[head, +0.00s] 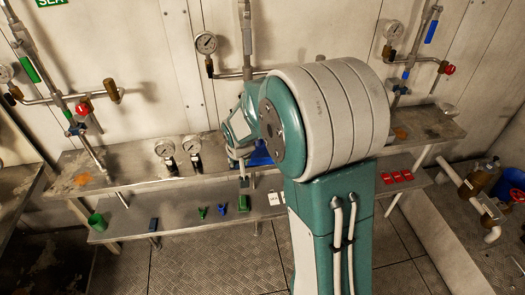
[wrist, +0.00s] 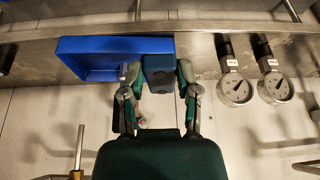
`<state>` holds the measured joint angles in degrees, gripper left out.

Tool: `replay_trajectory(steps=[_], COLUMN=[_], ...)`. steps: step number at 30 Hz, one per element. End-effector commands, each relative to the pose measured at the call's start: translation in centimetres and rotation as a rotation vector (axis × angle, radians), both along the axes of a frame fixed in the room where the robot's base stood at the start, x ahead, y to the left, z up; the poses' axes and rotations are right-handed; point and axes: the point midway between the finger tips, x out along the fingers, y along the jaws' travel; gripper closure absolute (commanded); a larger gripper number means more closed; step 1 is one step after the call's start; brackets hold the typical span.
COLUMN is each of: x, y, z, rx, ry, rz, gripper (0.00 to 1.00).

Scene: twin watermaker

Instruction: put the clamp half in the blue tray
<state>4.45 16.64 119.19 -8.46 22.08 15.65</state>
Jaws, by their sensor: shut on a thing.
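The blue tray (wrist: 88,45) is in the upper left of the wrist view, on the metal bench. In the head view the blue tray (head: 260,155) is mostly hidden behind my arm. My gripper (wrist: 158,78) is shut on a dark blue-grey block, which I take to be the clamp half (wrist: 160,65). The clamp half overlaps the tray's right end in the wrist view; I cannot tell its height or whether it touches the tray. In the head view my gripper (head: 241,160) is at the bench's front edge, and the clamp half cannot be made out clearly.
Two loose gauges (head: 178,150) stand on the bench left of my gripper. The lower shelf holds a green cup (head: 97,221), a dark block (head: 153,225), small green and blue pieces (head: 212,211), a green block (head: 244,203) and red pieces (head: 397,176). Wall pipes run behind.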

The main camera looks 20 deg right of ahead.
Motion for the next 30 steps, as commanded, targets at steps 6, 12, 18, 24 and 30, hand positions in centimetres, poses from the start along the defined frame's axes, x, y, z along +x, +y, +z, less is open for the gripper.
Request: replay_trajectory(steps=[6, 12, 18, 24, 30], x=[-0.3, 2.2, 5.0, 6.9, 8.0], y=[-1.3, -5.2, -8.8, -10.5, -11.4], z=[2.3, 0.3, -1.8, -5.1, -6.9], rx=[-0.011, -0.001, 0.004, 0.000, -0.003], ry=[0.002, 0.004, 0.004, 0.005, 0.002], rz=[-0.059, -0.063, -0.062, -0.061, -0.058], gripper=[0.91, 0.91, 0.91, 0.91, 0.91])
